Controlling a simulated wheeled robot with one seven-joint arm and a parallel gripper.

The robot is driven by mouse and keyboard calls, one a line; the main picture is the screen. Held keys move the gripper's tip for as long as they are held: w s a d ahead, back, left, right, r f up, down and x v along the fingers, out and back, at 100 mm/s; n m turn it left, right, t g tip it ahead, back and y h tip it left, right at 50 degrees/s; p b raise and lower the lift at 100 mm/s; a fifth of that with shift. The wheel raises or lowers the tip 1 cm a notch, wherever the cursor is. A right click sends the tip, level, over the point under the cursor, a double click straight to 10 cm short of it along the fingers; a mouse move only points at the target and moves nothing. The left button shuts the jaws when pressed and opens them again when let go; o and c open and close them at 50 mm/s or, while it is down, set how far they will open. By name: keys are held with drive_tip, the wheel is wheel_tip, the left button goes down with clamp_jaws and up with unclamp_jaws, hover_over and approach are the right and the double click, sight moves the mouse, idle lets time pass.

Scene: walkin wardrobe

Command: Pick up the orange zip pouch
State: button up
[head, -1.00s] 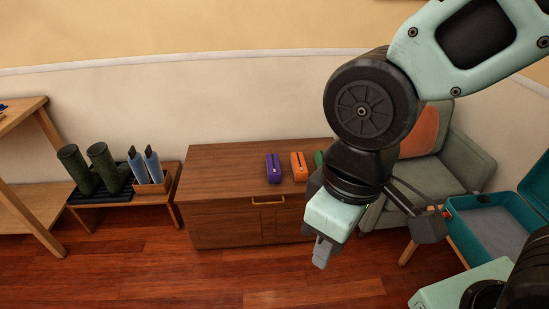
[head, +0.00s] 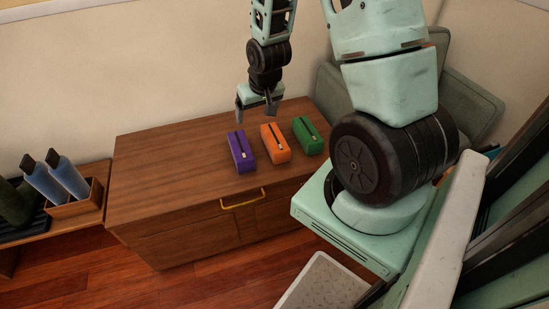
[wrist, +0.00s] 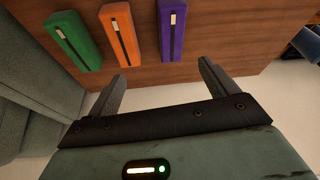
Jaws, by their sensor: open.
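The orange zip pouch (head: 275,143) lies on the wooden cabinet top, between a purple pouch (head: 241,151) on its left and a green pouch (head: 308,135) on its right. My gripper (head: 257,113) is open and empty, above the cabinet top behind the pouches. In the wrist view the orange pouch (wrist: 122,37) lies beyond the open fingers (wrist: 160,86), toward the upper left. The purple pouch (wrist: 172,30) and the green pouch (wrist: 75,41) flank it there, with gaps between them. Nothing hides the orange pouch.
The wooden cabinet (head: 160,165) has clear top space left of the pouches. A grey-green armchair (head: 462,100) stands at its right, partly behind my arm. A low bench with blue bottles (head: 62,177) in a wooden box stands at the left.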

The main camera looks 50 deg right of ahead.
drive_tip(key=m+h+b, duration=0.1)
drive_tip(key=m+b, duration=0.1)
approach(275, 137)
drive_tip(key=b+x, duration=0.2)
drive_tip(key=x, duration=0.4)
drive_tip(key=shift+a+f, duration=0.1)
drive_tip(key=shift+f, duration=0.05)
drive_tip(key=shift+b+x, duration=0.75)
drive_tip(key=shift+x, duration=2.5)
drive_tip(key=c, duration=1.2)
